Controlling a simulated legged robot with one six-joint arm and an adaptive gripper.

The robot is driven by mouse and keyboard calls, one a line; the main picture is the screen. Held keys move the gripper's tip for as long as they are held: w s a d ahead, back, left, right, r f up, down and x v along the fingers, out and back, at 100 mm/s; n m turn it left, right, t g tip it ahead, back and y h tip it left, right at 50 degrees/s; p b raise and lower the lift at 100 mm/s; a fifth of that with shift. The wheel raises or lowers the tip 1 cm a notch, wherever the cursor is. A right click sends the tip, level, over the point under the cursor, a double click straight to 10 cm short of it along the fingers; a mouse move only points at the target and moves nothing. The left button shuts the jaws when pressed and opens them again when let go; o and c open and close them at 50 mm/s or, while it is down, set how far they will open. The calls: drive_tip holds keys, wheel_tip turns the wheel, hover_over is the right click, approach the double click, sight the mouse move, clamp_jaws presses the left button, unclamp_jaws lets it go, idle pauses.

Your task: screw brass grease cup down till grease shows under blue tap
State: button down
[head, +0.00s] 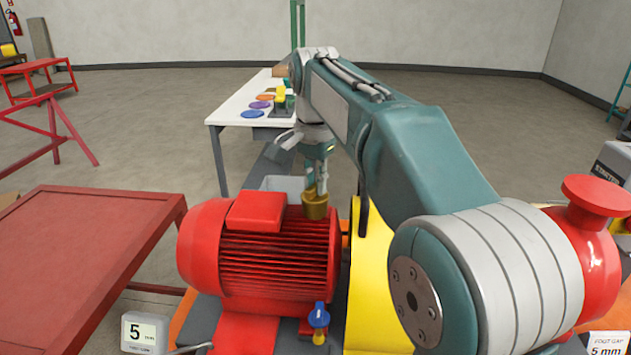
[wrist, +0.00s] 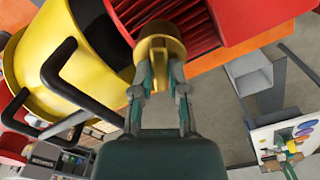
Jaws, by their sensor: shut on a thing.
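The brass grease cup (head: 315,206) is at the top right edge of the red motor in the head view. My gripper (head: 316,185) reaches down onto it from above and is shut on it. In the wrist view the cup (wrist: 160,44) sits between the two fingertips of my gripper (wrist: 160,80), with the red ribbed motor behind it. The blue tap (head: 319,316) is low at the front of the motor, with a small yellowish part (head: 319,337) under it. I cannot tell whether that part is grease.
The red motor (head: 265,245) stands beside a yellow guard (head: 370,265), which has black handles in the wrist view. A red table (head: 75,255) is at left. A white table (head: 235,105) with coloured discs is behind. A display reading 5 (head: 140,333) stands at front left.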

drive_tip(key=shift+m, duration=0.4)
drive_tip(key=c, duration=0.6)
unclamp_jaws()
drive_tip(key=shift+a, duration=0.15)
drive_tip(key=shift+c, duration=0.2)
drive_tip(key=shift+w+a+r, duration=0.1)
drive_tip(key=shift+a+r, duration=0.05)
drive_tip(key=shift+r, duration=3.5)
